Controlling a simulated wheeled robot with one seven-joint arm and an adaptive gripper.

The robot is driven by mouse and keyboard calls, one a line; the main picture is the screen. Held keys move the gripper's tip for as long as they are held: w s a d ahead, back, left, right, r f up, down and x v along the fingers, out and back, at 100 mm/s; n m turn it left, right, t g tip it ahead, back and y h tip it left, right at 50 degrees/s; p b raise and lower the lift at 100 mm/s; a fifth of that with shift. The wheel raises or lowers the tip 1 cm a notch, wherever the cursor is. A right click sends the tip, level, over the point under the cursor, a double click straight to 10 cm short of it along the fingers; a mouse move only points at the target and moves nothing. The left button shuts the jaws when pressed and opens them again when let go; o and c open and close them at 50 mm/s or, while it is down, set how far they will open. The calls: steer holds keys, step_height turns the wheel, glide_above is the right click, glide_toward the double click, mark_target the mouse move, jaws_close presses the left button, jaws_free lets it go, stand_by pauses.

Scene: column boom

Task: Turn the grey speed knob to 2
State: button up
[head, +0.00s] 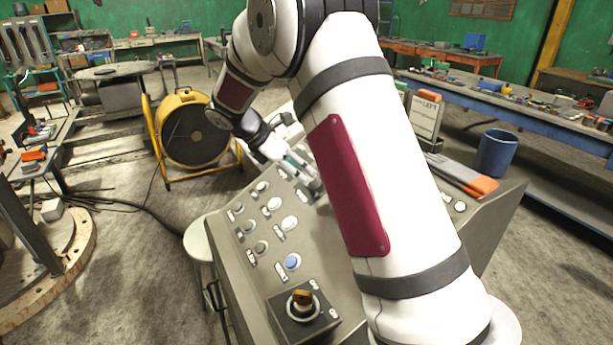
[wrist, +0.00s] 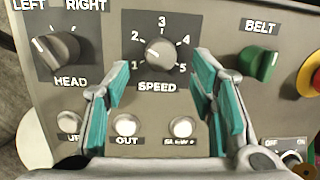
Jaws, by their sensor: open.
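The grey speed knob (wrist: 160,53) is on the control panel in the wrist view, inside a dial numbered 1 to 5 above the word SPEED. Its white mark points left, seemingly between 1 and 2; the exact setting is hard to tell. My gripper (wrist: 162,72) is open, with its teal-padded fingers apart on either side of the knob's lower area. I see no contact with the knob. In the head view my gripper (head: 303,172) is over the far part of the console, and my arm hides much of the panel. I cannot make out the speed knob there.
A grey HEAD knob (wrist: 58,50) is left of the dial and a green BELT knob (wrist: 258,63) right. White buttons OUT (wrist: 127,125) and another (wrist: 182,127) lie below, near my fingers. A blue bin (head: 496,152) and yellow fan (head: 190,135) stand beyond the console.

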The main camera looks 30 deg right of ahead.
steer(key=v, duration=0.7)
steer(key=shift+a+r, duration=0.1)
